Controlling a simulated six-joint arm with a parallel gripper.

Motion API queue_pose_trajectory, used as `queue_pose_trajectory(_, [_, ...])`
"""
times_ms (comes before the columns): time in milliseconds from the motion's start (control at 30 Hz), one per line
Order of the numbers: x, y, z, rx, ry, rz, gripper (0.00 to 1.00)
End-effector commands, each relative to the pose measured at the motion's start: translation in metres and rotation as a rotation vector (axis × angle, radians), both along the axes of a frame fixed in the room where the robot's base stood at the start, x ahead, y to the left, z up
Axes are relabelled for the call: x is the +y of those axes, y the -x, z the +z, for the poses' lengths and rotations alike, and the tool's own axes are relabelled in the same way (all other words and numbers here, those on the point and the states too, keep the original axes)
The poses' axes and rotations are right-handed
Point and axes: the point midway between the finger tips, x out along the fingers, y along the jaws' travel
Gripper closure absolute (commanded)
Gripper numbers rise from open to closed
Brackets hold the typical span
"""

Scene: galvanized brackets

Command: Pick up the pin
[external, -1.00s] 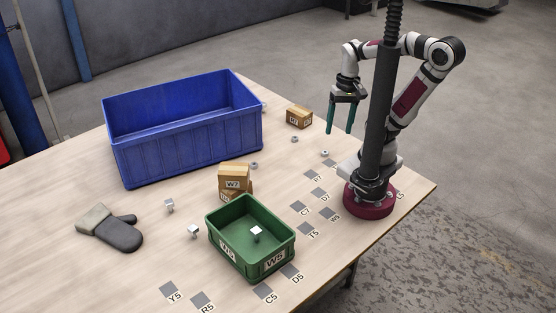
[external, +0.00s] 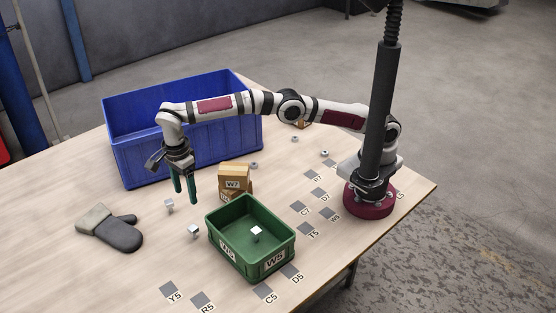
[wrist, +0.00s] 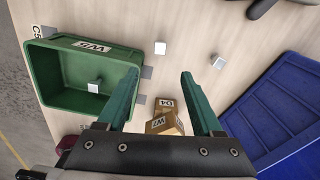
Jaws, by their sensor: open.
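I cannot make out a pin for certain in either view. Small galvanized pieces lie on the table left of the green bin: one (external: 169,206) near the glove and another (external: 194,231) near the bin. Two such pieces (wrist: 160,48) and (wrist: 219,62) show beyond my fingertips in the wrist view. A third piece (external: 256,231) lies inside the green bin (external: 226,247). My gripper (external: 184,194) points down, with its green fingers apart and nothing between them. It hangs above the table between the blue crate and the small pieces.
The blue crate (external: 190,146) stands behind my gripper. Stacked cardboard boxes (external: 233,177) stand right behind the green bin. A grey glove (external: 120,236) lies at the left. Small nuts (external: 254,165) and labelled grey squares (external: 201,301) are on the table. The front-left table is mostly clear.

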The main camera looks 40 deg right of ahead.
Motion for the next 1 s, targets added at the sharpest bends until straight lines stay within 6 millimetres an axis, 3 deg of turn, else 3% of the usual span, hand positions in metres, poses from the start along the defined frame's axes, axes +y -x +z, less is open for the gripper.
queue_pose_trajectory(300, [0.000,0.001,-0.083,0.002,0.001,-0.004,0.32])
queue_pose_trajectory(467, [0.000,0.000,-0.104,0.001,0.000,-0.003,0.32])
queue_pose_trajectory(700, [0.000,0.000,-0.148,0.001,0.000,-0.004,0.32])
queue_pose_trajectory(967, [0.000,0.000,-0.155,-0.001,-0.002,-0.003,0.32])
queue_pose_trajectory(1000, [0.000,0.000,-0.155,-0.001,-0.002,-0.003,0.38])
